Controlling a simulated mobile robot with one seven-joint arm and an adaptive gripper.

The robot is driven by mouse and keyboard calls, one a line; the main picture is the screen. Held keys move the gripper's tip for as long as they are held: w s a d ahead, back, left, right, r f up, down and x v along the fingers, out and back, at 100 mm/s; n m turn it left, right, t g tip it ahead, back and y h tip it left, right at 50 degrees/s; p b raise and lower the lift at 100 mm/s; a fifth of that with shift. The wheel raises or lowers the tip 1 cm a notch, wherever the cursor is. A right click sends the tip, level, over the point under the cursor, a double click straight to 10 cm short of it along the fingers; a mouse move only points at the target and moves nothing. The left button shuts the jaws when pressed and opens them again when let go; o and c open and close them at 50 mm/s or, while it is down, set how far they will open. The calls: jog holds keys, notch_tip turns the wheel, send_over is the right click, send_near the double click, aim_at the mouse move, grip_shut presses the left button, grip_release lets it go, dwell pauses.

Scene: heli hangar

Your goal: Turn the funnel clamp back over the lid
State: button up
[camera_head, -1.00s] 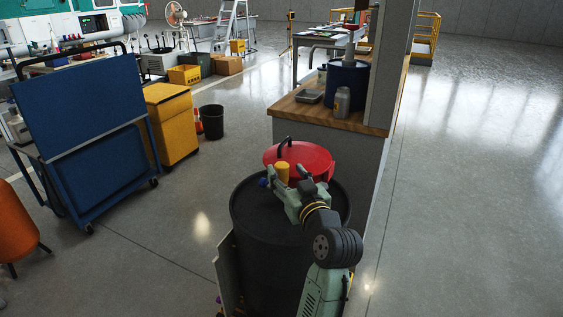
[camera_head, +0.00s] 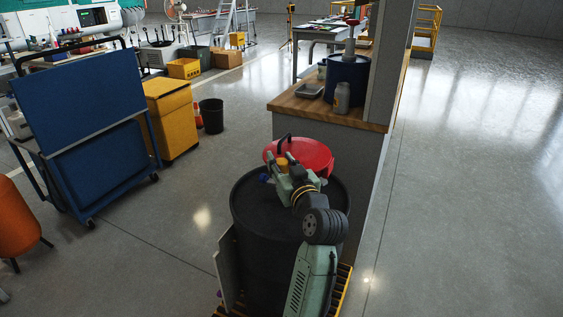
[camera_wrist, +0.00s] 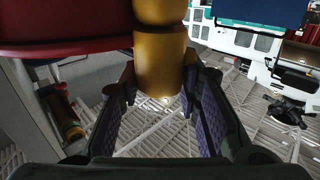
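The red lid (camera_head: 315,154) with a black handle lies over the far part of the dark drum (camera_head: 262,215). In the wrist view the red edge (camera_wrist: 65,30) fills the upper left. A yellow cylindrical part (camera_head: 282,162), apparently the clamp's handle, stands by the lid's near left edge. It hangs into the top centre of the wrist view (camera_wrist: 160,60). My gripper (camera_head: 280,173) is at this part, with its fingers (camera_wrist: 160,88) spread on either side of it. Any contact is hard to tell. The clamp's joint is hidden.
A grey-sided bench with a wooden top (camera_head: 298,108) stands just behind the drum, carrying a blue container (camera_head: 348,82) and a grey bottle (camera_head: 342,98). A blue panel cart (camera_head: 95,150) and yellow cabinet (camera_head: 172,122) stand left. The floor at right is clear.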

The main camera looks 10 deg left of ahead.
jog(key=c, duration=0.6)
